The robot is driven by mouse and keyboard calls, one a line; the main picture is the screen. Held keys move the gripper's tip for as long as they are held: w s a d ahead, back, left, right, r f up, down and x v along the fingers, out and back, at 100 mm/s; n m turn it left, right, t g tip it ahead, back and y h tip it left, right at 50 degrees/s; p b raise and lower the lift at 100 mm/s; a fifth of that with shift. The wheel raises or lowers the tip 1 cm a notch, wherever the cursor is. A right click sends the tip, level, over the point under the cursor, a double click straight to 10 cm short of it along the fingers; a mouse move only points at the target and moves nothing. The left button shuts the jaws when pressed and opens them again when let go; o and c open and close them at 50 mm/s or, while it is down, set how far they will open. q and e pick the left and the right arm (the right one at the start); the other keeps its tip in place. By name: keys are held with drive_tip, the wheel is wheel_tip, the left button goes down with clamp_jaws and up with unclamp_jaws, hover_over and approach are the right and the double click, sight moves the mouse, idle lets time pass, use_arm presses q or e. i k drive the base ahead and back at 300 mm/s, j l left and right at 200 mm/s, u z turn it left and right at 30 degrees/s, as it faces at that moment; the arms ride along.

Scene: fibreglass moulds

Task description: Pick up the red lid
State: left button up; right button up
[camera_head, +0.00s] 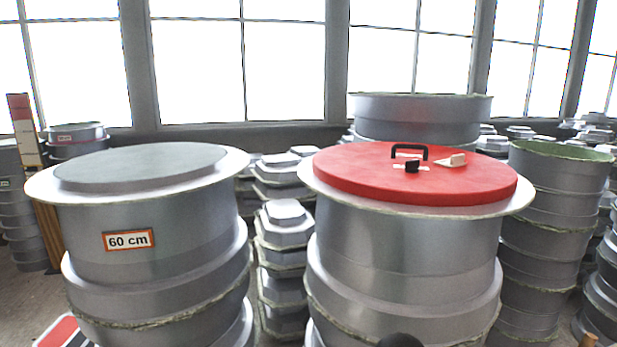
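The red lid (350,175) lies flat on top of the right-hand stack of grey round moulds (405,245). A black arched handle (409,148) stands near the lid's far middle. A small black piece (412,167) and a pale wedge-shaped piece (452,160) sit on the lid beside it. Neither of my grippers shows in the head view, and nothing touches the lid.
A stack of grey moulds labelled 60 cm (128,240) stands at the left. Smaller angular moulds (285,232) fill the gap between the two stacks. A green-rimmed stack (555,215) stands close at the right. Windows line the back.

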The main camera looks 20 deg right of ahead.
sight(373, 171)
drive_tip(key=l+z, duration=0.1)
drive_tip(key=z, duration=0.3)
drive_tip(key=l+z, duration=0.1)
drive_tip(key=z, duration=0.25)
drive_tip(key=l+z, duration=0.1)
drive_tip(key=z, duration=0.3)
drive_tip(key=k, duration=0.05)
